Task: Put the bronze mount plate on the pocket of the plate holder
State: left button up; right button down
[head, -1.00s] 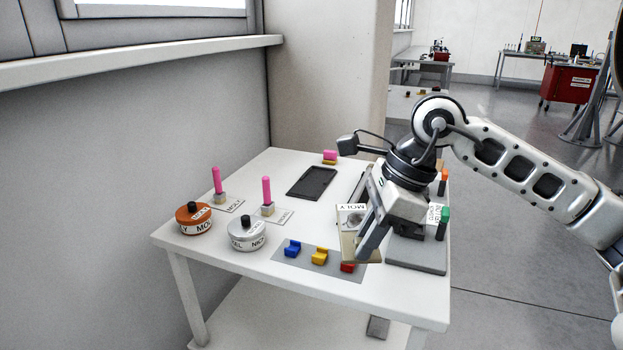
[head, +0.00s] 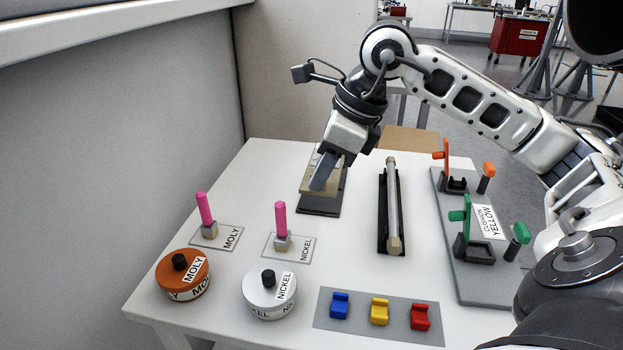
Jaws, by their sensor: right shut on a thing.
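The bronze mount plate (head: 334,187) is a flat tan piece held by my right gripper (head: 320,184), which is shut on it. It is over the far part of the dark plate holder (head: 318,208) at the back of the white table. The holder's near end shows below the plate; its far part is hidden by the plate and my gripper. I cannot tell whether the plate touches the pocket. My left gripper is out of view.
A dark tray with a metal rod (head: 393,210) lies to the right. A grey fixture board (head: 478,284) with orange and green clamps is beyond it. Pink-handled tools, an orange tin (head: 183,275) and a silver tin (head: 270,294) stand left. Coloured blocks sit on a grey mat (head: 346,324).

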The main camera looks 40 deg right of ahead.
jog(key=w+d+f, duration=0.1)
jog(key=w+d+f+p, duration=0.1)
jog(key=w+d, duration=0.1)
jog(key=w+d+f, duration=0.1)
jog(key=w+d, duration=0.1)
jog(key=shift+w+d+p, duration=0.15)
jog(key=shift+p, duration=0.15)
jog(key=w+d+f, duration=0.2)
jog(key=f, duration=0.1)
jog(key=w+d+f, duration=0.1)
jog(key=f, duration=0.1)
jog(key=shift+w+f, duration=0.15)
jog(key=shift+f, duration=0.1)
jog(key=shift+w+d+f, duration=0.2)
jog(key=shift+w+f, duration=0.05)
jog(key=shift+f, duration=0.15)
jog(key=shift+f+p, duration=0.55)
jog(key=shift+f, duration=0.9)
jog(key=c, duration=1.7)
grip_release()
jog(key=shift+s+f, duration=0.1)
jog(key=shift+f, duration=0.15)
jog(key=shift+c, duration=0.2)
jog(key=o, duration=0.4)
jog(key=shift+c, duration=0.2)
jog(key=shift+r, duration=0.1)
